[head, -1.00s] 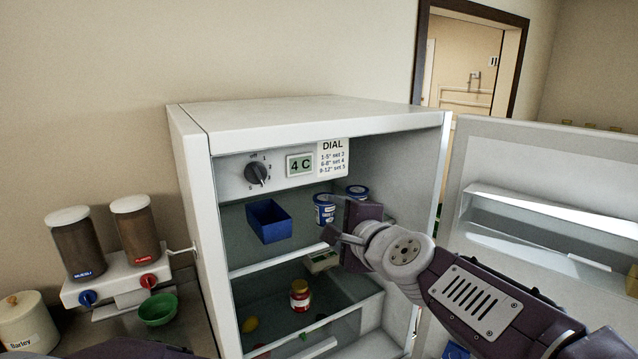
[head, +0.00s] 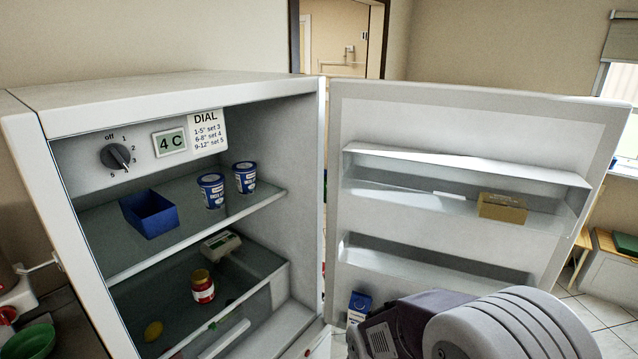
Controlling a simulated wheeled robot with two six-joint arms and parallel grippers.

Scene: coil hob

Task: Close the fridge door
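The white fridge (head: 160,92) stands at the left with its front open. Its door (head: 460,115) is swung wide open to the right, with the inner side and its shelves facing me. A yellow-brown box (head: 502,208) sits on the upper door shelf. Part of my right arm shows at the bottom right, in front of the lower door. Its gripper fingers are not visible. My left gripper is not in view.
Inside the fridge are a blue bin (head: 149,213), two white-and-blue tubs (head: 211,191), a red jar (head: 203,287) and a yellow item (head: 153,331). A blue carton (head: 359,307) shows low by the door. A green bowl (head: 30,341) is at the left edge.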

